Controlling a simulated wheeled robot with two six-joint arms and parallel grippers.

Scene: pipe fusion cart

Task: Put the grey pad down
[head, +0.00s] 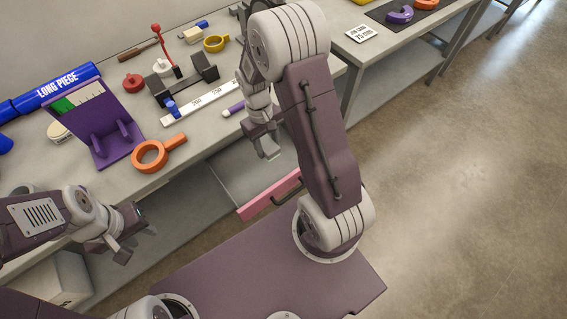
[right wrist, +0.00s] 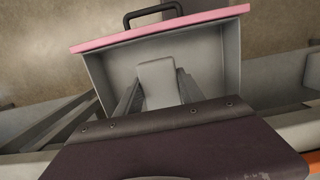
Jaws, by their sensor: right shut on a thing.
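My right gripper (head: 268,150) is above the open drawer beside the table edge. In the right wrist view its fingers (right wrist: 157,100) are shut on the grey pad (right wrist: 157,76), a light grey rounded block. Behind the pad is the grey inside of the drawer (right wrist: 112,66); I cannot tell whether the pad touches its floor. The drawer's pink front (head: 268,197) has a dark handle. In the head view I cannot make out the pad. My left gripper (head: 138,240) is open and empty, low in front of the table.
On the table (head: 190,160) are a purple stand (head: 120,148), an orange ring with a handle (head: 158,153), a white ruler strip (head: 200,103), a blue long piece (head: 55,88) and a dark clamp fixture (head: 185,82). A second table stands at right; the floor beyond is clear.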

